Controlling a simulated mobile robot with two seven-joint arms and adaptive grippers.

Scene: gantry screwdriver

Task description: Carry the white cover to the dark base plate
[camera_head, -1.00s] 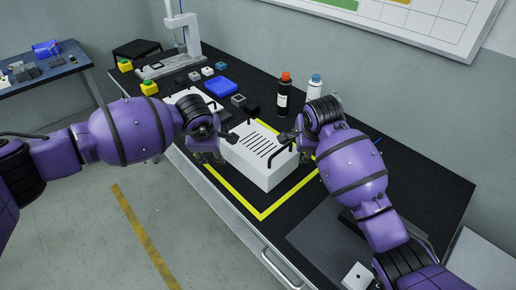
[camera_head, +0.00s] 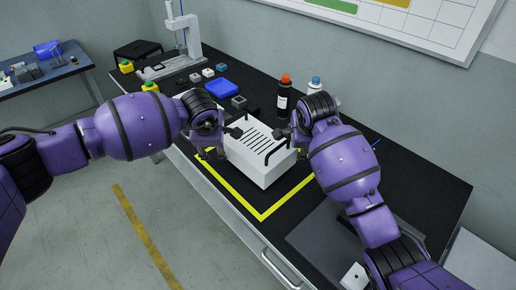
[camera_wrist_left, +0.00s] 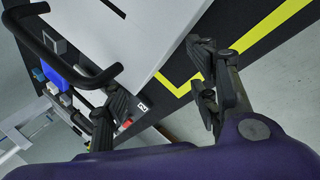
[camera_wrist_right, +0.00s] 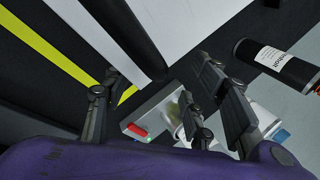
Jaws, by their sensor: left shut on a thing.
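The white cover (camera_head: 262,168) is a slotted box with a black bar handle on each side, over the far part of a yellow-outlined area. I cannot tell whether it touches the table. My left gripper (camera_head: 237,132) is shut on its left handle (camera_wrist_left: 62,82). My right gripper (camera_head: 283,137) is at its right handle (camera_head: 277,148). In the right wrist view the fingers stand apart around a black bar (camera_wrist_right: 132,38), but their grip is unclear. A dark grey flat plate (camera_head: 318,236) lies at the table's near right, partly hidden by my right arm.
Behind the cover stand a black bottle with an orange cap (camera_head: 284,95) and a white bottle (camera_head: 314,86). A blue tray (camera_head: 221,88) and small blocks lie at the back left, near a grey press stand (camera_head: 190,45). The yellow outline (camera_head: 262,218) shows bare table in front.

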